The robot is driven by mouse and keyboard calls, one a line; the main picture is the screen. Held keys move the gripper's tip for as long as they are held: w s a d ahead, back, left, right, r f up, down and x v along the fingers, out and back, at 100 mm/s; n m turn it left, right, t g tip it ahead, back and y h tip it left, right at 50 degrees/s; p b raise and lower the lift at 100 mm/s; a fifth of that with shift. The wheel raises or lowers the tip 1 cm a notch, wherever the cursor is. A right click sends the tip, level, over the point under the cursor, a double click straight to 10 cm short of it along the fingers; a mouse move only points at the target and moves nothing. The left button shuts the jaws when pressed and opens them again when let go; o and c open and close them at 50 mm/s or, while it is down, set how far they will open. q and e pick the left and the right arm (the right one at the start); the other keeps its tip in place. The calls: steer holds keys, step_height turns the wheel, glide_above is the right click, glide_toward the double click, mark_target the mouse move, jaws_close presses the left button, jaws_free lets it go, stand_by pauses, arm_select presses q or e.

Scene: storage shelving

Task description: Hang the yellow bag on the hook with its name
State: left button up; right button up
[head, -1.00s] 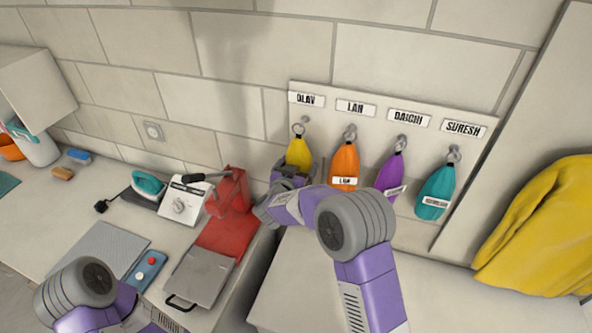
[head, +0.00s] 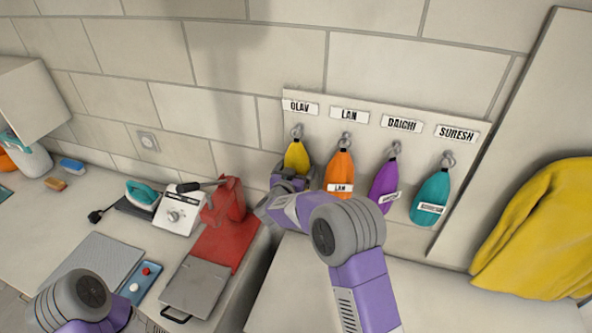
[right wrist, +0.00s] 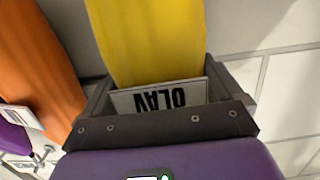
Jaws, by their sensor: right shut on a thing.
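The yellow bag (head: 297,157) hangs upright under the OLAV label (head: 300,107), with its ring at the leftmost hook (head: 297,131). Whether the ring is fully over the hook is too small to tell. My right gripper (head: 288,182) is shut on the bag's lower part. In the right wrist view, the yellow bag (right wrist: 150,40) sits between the fingers, and its white tag (right wrist: 160,97) reads OLAV upside down. My left gripper is out of view; only part of that arm shows at lower left.
Orange (head: 339,170), purple (head: 386,185) and teal (head: 430,201) bags hang on the hooks to the right, the orange one close to my gripper. A yellow cloth (head: 535,230) is at right.

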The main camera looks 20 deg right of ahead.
steer(key=shift+r, duration=0.1)
steer(key=o, duration=1.1)
steer(key=shift+c, duration=0.2)
steer(key=shift+s, duration=0.15)
